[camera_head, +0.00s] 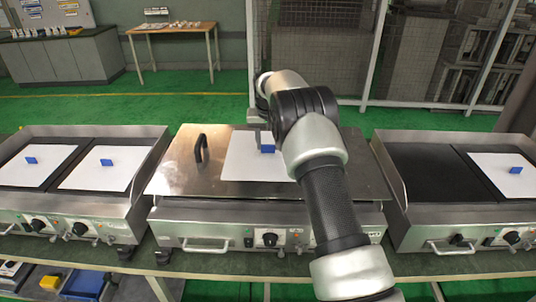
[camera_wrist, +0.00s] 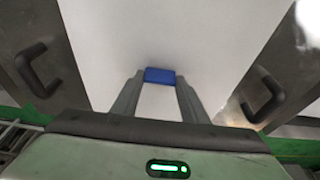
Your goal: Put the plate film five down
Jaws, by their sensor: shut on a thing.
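A white plate film (camera_head: 243,160) with a blue block (camera_head: 267,149) on it is over the middle heating unit (camera_head: 175,172), partly hidden by my arm in the head view. My gripper (camera_wrist: 160,78) is shut on the blue block, which shows between the two fingertips in the wrist view. The white film (camera_wrist: 165,35) spreads out beyond the fingers there. The middle unit has a shiny metal top with a dark handle (camera_head: 201,148) left of the film. I cannot tell whether the film touches the metal.
The left unit (camera_head: 150,150) carries two white films (camera_head: 103,174) with blue blocks. The right unit (camera_head: 400,232) has a bare dark plate (camera_head: 430,170) on its left half and a white film (camera_head: 505,178) on its right half. Raised metal side walls separate the units.

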